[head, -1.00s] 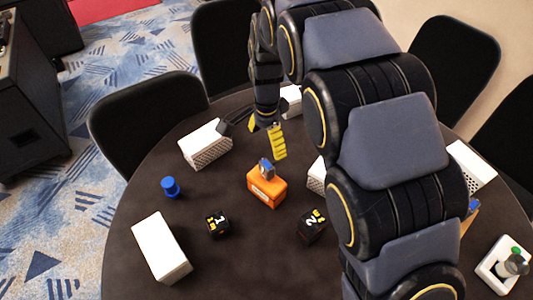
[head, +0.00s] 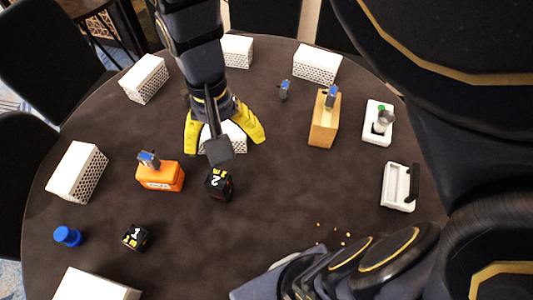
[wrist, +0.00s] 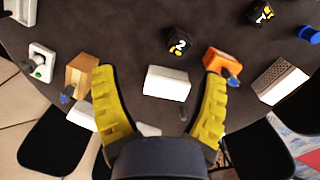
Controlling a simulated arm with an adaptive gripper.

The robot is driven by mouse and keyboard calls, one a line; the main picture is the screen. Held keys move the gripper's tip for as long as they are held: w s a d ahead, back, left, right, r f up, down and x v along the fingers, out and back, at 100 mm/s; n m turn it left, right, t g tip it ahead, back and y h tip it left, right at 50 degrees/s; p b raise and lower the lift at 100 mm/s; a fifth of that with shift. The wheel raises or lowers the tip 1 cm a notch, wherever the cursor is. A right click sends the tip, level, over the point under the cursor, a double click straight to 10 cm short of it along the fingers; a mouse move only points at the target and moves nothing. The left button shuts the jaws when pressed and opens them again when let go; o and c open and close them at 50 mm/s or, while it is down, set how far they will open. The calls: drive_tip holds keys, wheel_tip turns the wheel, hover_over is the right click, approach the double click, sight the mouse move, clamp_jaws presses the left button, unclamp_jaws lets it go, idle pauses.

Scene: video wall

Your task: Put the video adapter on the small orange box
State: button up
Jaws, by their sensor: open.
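The small orange box (head: 160,177) stands left of centre on the dark table, with a small blue-and-grey adapter (head: 149,160) on its top. Similar blue-and-grey pieces sit on a tan wooden box (head: 322,128) and on the bare table (head: 284,90). I cannot tell them apart in kind. My gripper (head: 225,141) is open and empty, right of the orange box, above a white perforated box. In the wrist view the orange box (wrist: 222,59) is beside the right finger, its adapter (wrist: 233,82) partly hidden, and the white box (wrist: 166,82) lies between the fingers.
A black cube marked 2 (head: 218,184) stands near the orange box; another marked 1 (head: 135,237) is nearer me. A blue knob-like piece (head: 67,236) is at the left. Several white boxes line the round table's edge. White holders (head: 399,187) stand at right. The front centre is mostly clear.

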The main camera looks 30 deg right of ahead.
drive_tip(key=s+d+n, duration=0.3)
drive_tip(key=s, duration=0.8)
drive_tip(key=shift+s+d+n, duration=0.15)
drive_tip(key=shift+d+n, duration=0.05)
drive_tip(key=shift+n, duration=0.1)
